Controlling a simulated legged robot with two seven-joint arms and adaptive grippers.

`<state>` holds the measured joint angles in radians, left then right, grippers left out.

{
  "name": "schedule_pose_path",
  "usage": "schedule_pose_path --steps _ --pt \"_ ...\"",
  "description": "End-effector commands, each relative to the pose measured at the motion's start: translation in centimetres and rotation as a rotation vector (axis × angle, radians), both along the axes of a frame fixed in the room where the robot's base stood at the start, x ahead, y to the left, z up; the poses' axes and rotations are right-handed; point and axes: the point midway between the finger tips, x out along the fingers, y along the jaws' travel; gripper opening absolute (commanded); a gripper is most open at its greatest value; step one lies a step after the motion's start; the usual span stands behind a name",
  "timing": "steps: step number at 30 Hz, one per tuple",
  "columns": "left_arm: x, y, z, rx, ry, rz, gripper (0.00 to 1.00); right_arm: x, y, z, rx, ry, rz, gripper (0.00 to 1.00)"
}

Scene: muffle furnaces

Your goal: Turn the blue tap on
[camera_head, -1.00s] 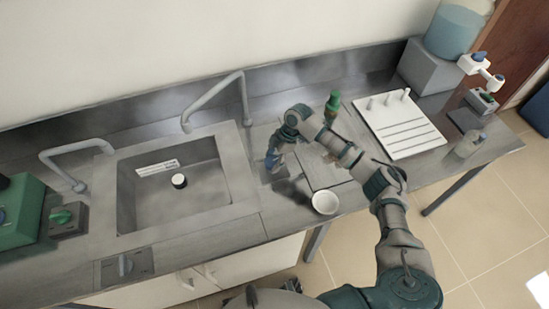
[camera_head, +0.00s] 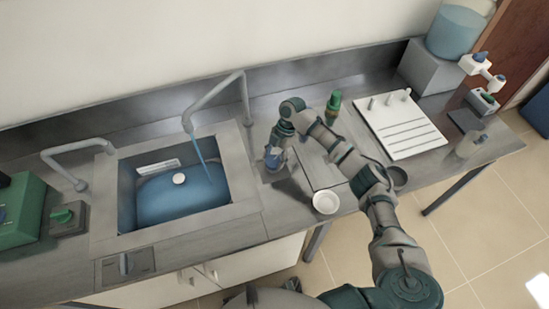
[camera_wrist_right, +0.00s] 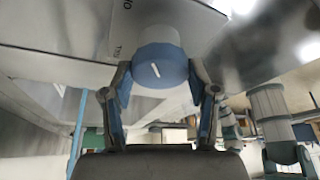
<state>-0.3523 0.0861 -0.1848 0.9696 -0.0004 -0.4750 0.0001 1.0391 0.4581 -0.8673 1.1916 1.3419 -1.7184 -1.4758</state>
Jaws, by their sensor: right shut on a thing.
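The blue tap knob (camera_wrist_right: 158,66) is round with a white line, and sits between the fingertips of my right gripper (camera_wrist_right: 160,85) in the right wrist view. In the head view the right gripper (camera_head: 274,156) reaches down onto the tap beside the sink, and its fingers partly hide the knob. Water runs from the tall spout (camera_head: 188,122) into the sink (camera_head: 240,184), and blue water (camera_head: 180,200) covers its bottom. My left gripper is not in view.
A white bowl (camera_head: 325,202) stands near the counter's front edge, close to my right arm. A green-capped bottle (camera_head: 333,106) stands behind the arm. A white rack board (camera_head: 400,128) lies to the right.

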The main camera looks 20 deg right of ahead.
Motion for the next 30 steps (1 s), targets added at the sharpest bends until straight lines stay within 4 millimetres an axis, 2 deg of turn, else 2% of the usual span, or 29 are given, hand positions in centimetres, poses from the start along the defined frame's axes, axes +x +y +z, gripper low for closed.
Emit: schedule_pose_path --steps 1,5,6,9,20,23,30 --pt "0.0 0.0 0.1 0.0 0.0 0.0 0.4 0.3 0.2 0.7 0.009 -0.014 -0.002 0.24" --pt "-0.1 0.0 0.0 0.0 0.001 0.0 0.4 0.4 0.1 0.7 0.008 -0.014 -0.002 0.24" --pt "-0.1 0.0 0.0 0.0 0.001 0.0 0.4 0.4 0.1 0.7 0.009 -0.015 -0.003 0.64" --pt "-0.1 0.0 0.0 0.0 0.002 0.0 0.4 0.3 0.1 0.6 0.007 -0.012 -0.003 0.84" --pt "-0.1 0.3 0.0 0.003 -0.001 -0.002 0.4 0.2 -0.2 0.5 0.002 -0.005 -0.002 0.84" --pt "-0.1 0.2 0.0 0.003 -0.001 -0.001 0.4 0.5 -0.6 1.5 0.003 -0.005 -0.004 0.84" --pt "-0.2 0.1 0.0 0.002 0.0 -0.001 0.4 1.4 -2.3 6.4 0.003 -0.007 -0.003 0.84"
